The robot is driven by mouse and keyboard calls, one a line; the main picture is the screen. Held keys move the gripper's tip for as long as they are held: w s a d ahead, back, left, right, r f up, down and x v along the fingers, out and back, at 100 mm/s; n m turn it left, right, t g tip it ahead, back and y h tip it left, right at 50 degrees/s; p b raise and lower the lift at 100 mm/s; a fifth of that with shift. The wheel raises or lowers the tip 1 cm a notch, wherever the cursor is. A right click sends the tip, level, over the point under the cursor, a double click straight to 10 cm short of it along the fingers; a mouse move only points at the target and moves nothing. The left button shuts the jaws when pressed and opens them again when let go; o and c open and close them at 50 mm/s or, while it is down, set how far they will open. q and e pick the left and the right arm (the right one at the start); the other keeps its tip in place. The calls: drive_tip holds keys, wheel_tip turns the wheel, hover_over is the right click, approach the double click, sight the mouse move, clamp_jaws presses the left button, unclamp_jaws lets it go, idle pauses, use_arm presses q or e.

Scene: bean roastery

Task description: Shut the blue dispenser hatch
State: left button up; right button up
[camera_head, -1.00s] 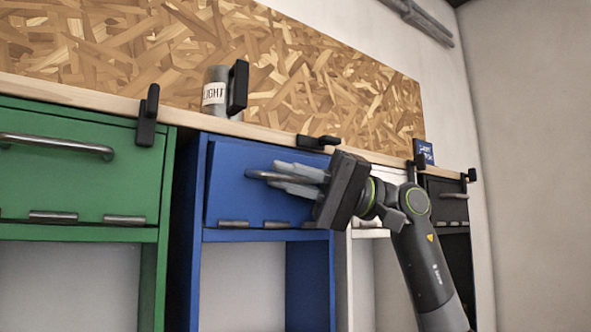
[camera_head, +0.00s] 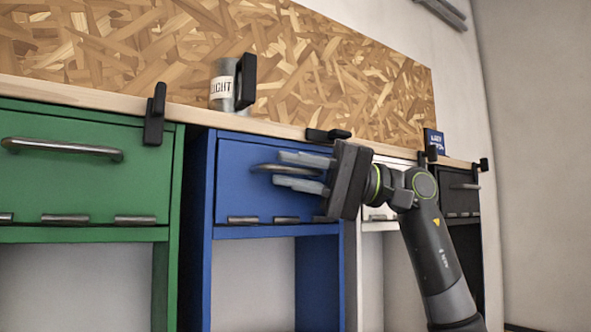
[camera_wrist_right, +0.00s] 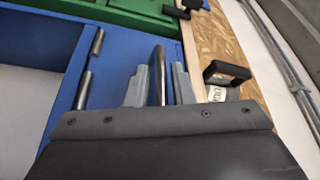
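The blue hatch (camera_head: 238,180) is the front of the blue dispenser (camera_head: 197,225), hinged along its bottom edge. It stands nearly upright in its frame; I cannot tell whether a small gap is left at the top. My right gripper (camera_head: 298,172) is at its metal handle (camera_head: 262,167), fingers apart, one above and one below the bar. In the right wrist view the handle (camera_wrist_right: 158,75) lies between the two fingers (camera_wrist_right: 160,85), with a gap beside it. A black latch (camera_head: 328,135) lies sideways above the hatch. My left gripper is not in view.
A green hatch (camera_head: 80,180) with an upright black latch (camera_head: 155,115) is at the left. A labelled canister (camera_head: 222,88) with a black handle stands on the wooden ledge (camera_head: 270,127). White and dark dispensers (camera_head: 460,198) are at the right, partly behind my arm.

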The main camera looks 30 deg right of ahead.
drive_tip(key=shift+o, duration=0.9)
drive_tip(key=shift+d, duration=0.2)
drive_tip(key=b+v, duration=0.6)
drive_tip(key=v, duration=1.1)
drive_tip(key=shift+f, duration=0.2)
